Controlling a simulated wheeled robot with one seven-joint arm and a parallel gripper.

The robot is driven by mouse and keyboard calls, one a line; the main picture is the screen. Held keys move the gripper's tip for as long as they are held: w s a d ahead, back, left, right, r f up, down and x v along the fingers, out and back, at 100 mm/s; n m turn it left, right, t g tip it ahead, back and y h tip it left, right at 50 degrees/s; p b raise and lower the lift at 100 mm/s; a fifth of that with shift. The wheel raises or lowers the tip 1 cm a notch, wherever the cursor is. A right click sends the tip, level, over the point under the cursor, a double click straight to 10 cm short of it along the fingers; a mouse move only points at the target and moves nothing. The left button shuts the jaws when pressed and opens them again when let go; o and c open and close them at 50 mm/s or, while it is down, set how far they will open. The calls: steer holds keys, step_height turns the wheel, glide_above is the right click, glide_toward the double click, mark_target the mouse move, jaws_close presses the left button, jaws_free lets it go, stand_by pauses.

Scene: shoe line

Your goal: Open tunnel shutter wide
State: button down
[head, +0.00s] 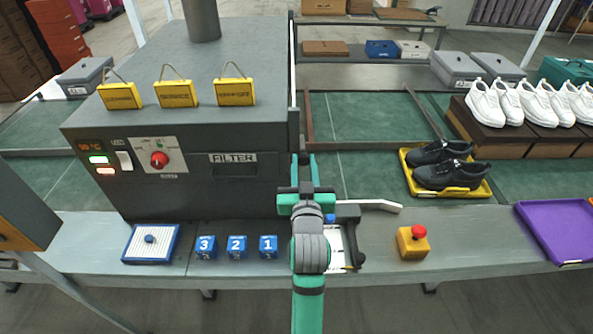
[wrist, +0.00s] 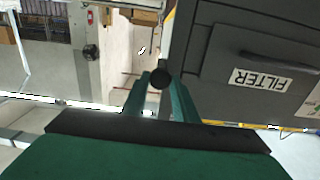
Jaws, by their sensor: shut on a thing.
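The grey tunnel housing (head: 190,105) fills the left middle of the head view, with a panel marked FILTER on its front. A thin upright edge (head: 292,75) at its right end looks like the shutter, seen nearly edge-on. I cannot tell how far it is open. My green gripper (head: 306,162) reaches up beside the housing's right front corner. In the wrist view my gripper (wrist: 160,88) is shut on a dark round knob (wrist: 160,77), close beside the FILTER side of the housing. The knob is hidden behind my gripper in the head view.
A yellow tray (head: 480,192) with black shoes stands on the green belt to the right. A yellow box with a red button (head: 412,242), blue numbered cubes (head: 237,247) and a purple tray (head: 560,230) stand along the front ledge. The belt just right of the tunnel looks clear.

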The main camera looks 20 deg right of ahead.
steer(key=c, duration=1.5)
jaws_free()
steer(key=shift+o, duration=0.2)
steer(key=v, duration=1)
steer(key=shift+s, duration=0.4)
steer(key=shift+a+f, duration=0.1)
steer(key=shift+a, duration=0.05)
